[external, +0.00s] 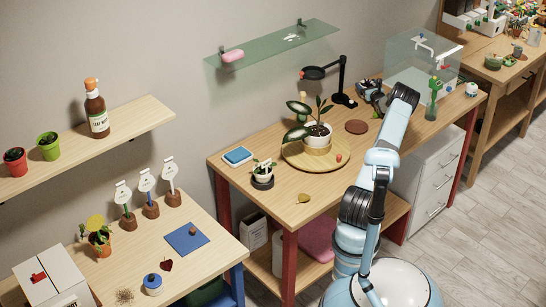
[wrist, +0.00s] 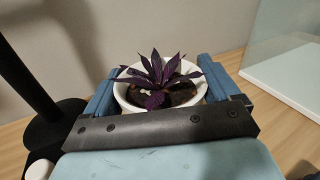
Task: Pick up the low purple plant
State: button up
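The low purple plant (wrist: 160,78) has dark pointed leaves and dark soil in a white pot (wrist: 125,94). In the wrist view it is centred between the two blue fingers of my gripper (wrist: 160,85). The fingers are spread about as wide as the pot, one close at each side. I cannot tell whether they press on it. The pot's lower front is hidden behind the dark bar of my gripper. In the external view my gripper (external: 372,93) is low over the back of the middle table, and the plant is hard to make out there.
A black lamp (external: 340,85) stands just left of my gripper. A glass tank (external: 420,60) stands close on the right. A larger leafy plant (external: 315,125) sits on a round yellow tray (external: 290,153). A brown disc (external: 356,126) lies in front of the lamp.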

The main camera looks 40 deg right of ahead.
jog(key=c, duration=0.7)
jog(key=shift+r, duration=0.15)
